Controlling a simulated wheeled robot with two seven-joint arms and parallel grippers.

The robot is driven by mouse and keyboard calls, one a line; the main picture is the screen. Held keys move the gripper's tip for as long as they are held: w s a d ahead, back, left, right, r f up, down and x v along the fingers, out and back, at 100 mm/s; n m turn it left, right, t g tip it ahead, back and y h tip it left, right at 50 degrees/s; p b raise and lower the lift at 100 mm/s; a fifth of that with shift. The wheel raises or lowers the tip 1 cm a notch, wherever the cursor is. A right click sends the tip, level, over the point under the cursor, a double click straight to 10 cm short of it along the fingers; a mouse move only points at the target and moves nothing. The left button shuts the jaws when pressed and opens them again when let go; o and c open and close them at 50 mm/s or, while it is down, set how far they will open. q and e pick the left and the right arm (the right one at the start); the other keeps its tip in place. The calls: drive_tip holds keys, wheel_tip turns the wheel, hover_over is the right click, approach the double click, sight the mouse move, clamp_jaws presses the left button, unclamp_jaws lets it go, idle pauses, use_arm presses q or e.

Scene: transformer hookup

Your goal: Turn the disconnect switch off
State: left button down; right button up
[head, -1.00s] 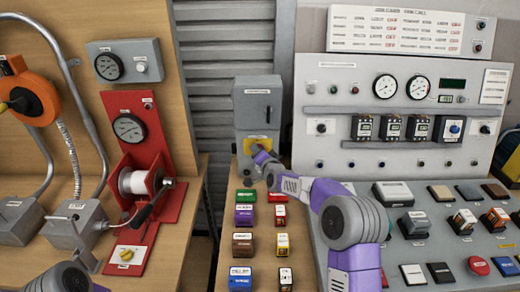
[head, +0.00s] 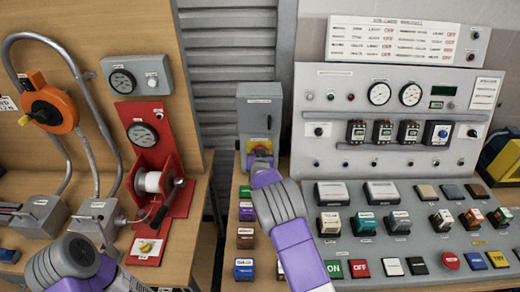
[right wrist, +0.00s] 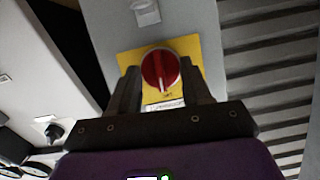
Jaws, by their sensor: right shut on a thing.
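The disconnect switch is a grey box (head: 259,112) standing at the back of the table, with a yellow plate low on its front. In the right wrist view its round red knob (right wrist: 160,68) sits on the yellow plate (right wrist: 128,61), with a pale mark near its lower edge. My right gripper (head: 261,160) is at the plate in the head view and hides most of the knob. In the right wrist view its two dark fingers stand on either side of the knob, shut on it. My left arm shows at lower left, but its gripper is out of the frame.
A sloped control panel (head: 330,190) with gauges and many blocks stands to the right. Several labelled blocks (head: 243,268) line the table below the switch box. A red winch stand (head: 150,115) is at left. Corrugated metal (head: 232,60) is behind.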

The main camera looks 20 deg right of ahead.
drive_tip(key=shift+r+n+h+p, duration=0.1)
drive_tip(key=shift+n+h+p, duration=0.2)
drive_tip(key=shift+n+p, duration=0.1)
drive_tip(key=o, duration=1)
drive_tip(key=shift+o, duration=0.2)
drive_tip(key=shift+a, duration=0.1)
drive_tip(key=v, duration=0.7)
drive_tip(key=shift+s, duration=0.2)
drive_tip(key=shift+r, duration=0.1)
drive_tip(key=shift+r+p, duration=0.1)
drive_tip(key=shift+p, duration=0.25)
